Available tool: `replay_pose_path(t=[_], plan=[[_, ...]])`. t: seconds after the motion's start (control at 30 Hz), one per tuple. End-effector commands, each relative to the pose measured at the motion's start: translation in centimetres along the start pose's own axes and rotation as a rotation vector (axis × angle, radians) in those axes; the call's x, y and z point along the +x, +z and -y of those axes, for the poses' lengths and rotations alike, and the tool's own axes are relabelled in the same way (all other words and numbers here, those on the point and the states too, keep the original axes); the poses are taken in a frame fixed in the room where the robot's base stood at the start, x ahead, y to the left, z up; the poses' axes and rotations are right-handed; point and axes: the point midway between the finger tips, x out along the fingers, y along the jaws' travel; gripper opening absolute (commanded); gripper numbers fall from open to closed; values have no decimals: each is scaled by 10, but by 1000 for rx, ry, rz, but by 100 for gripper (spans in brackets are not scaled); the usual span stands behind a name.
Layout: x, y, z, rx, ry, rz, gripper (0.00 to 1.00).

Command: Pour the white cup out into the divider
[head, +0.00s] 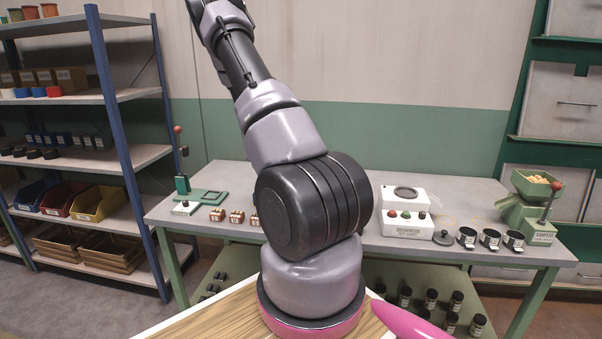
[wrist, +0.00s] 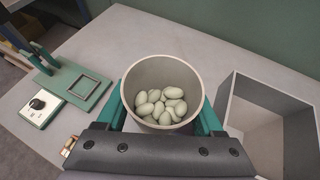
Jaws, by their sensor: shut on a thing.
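The white cup (wrist: 194,75), a pale round cup, is between the teal fingers of my gripper (wrist: 163,112) in the wrist view. My gripper is shut on it. The cup is about half full of pale green oval nuts and its mouth faces up. A grey open-topped box (wrist: 230,100), which looks like the divider, stands to the right of the cup, apart from it. Its visible inside is empty. Its right part is cut off by the frame edge. In the head view my arm hides the gripper, the cup and the box.
A green press with a square frame (wrist: 88,85) and a white knob box (wrist: 40,105) stand left of the cup. On the bench (head: 460,185) are small labelled blocks (head: 236,216), a white button box (head: 407,215), dark cups (head: 490,239) and a green sampler (head: 530,215).

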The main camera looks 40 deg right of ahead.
Motion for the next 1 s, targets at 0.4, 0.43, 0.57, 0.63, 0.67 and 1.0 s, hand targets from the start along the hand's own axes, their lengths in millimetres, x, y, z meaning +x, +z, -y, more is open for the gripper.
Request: replay_pose_path(t=[0.4, 0.43, 0.57, 0.63, 0.67, 1.0], plan=[[-1, 3, 2, 17, 3, 4, 13], [-2, 4, 3, 23, 6, 5, 13], [-4, 8, 6, 60, 25, 10, 13], [-7, 11, 8, 88, 39, 14, 13], [-8, 13, 9, 100, 47, 17, 13], [-19, 31, 20, 249, 126, 38, 13]])
